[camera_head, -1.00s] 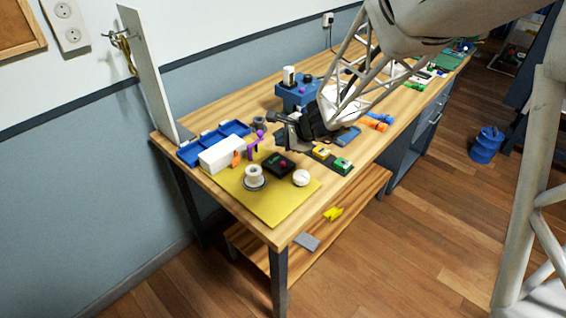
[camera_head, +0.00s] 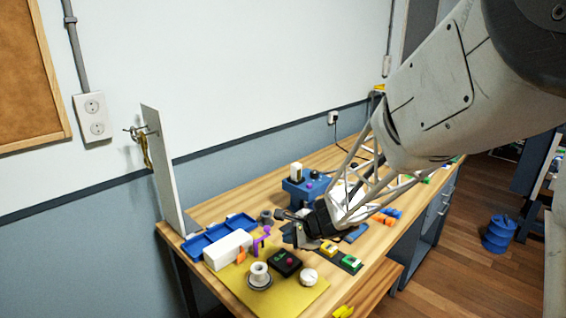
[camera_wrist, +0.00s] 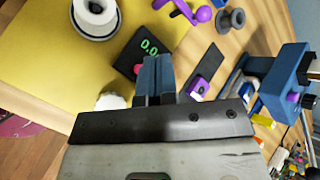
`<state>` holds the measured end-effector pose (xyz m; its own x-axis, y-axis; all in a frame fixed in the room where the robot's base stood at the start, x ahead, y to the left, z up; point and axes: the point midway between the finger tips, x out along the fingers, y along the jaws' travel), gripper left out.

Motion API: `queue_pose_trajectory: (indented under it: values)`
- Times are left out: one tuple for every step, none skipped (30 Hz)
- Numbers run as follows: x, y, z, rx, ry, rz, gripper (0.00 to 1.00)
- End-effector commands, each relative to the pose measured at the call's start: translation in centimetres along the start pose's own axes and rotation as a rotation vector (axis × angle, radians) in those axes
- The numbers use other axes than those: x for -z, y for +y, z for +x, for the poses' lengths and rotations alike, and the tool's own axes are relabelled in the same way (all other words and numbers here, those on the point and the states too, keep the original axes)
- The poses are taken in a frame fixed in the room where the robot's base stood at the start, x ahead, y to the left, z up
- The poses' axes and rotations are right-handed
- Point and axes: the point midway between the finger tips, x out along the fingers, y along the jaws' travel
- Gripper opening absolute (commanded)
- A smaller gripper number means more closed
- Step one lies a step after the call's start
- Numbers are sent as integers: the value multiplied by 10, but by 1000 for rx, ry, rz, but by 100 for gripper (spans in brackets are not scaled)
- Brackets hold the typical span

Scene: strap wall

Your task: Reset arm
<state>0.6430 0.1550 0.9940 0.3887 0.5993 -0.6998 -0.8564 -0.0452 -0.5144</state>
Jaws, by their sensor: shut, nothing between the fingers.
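My gripper (camera_head: 293,232) is over the near part of the workbench, above and behind the black box with a red button (camera_head: 285,262). In the wrist view my gripper (camera_wrist: 155,62) has its blue-grey fingers together with nothing between them. The fingers overlap the lower part of the black box (camera_wrist: 143,50), which shows green digits. I cannot tell the exact height of the fingertips above the bench.
A yellow mat (camera_head: 300,302) holds a white spool (camera_head: 259,275) and a white round piece (camera_head: 308,277). A blue tray (camera_head: 216,237), a white box (camera_head: 228,250) and an upright white panel (camera_head: 166,165) stand left. A blue fixture (camera_head: 306,190) stands behind my gripper.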

Motion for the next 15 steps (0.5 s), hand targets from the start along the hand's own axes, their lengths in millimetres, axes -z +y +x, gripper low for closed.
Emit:
queue_pose_trajectory:
  values:
    - [-3,0,-5,-2,-1,-17,0]
    - [-4,1,-8,-5,-1,-31,0]
    - [-7,3,-14,-10,-1,-53,0]
    - [-9,4,-18,-15,-2,-72,0]
    - [-12,6,-23,-21,-2,-93,0]
    - [-16,9,-31,-30,-3,-125,0]
    - [-19,11,-37,-37,-3,-153,0]
    - [-22,14,-43,-45,-3,-181,0]
    - [-26,18,-52,-57,-2,-222,0]
    - [-29,21,-60,-66,-1,-253,0]
    - [-32,24,-67,-77,0,-285,0]
    - [-36,30,-77,-92,2,-330,0]
    - [-38,34,-85,-104,5,-364,0]
    - [-41,38,-93,-115,7,-398,0]
    - [-45,44,-103,-131,11,-443,0]
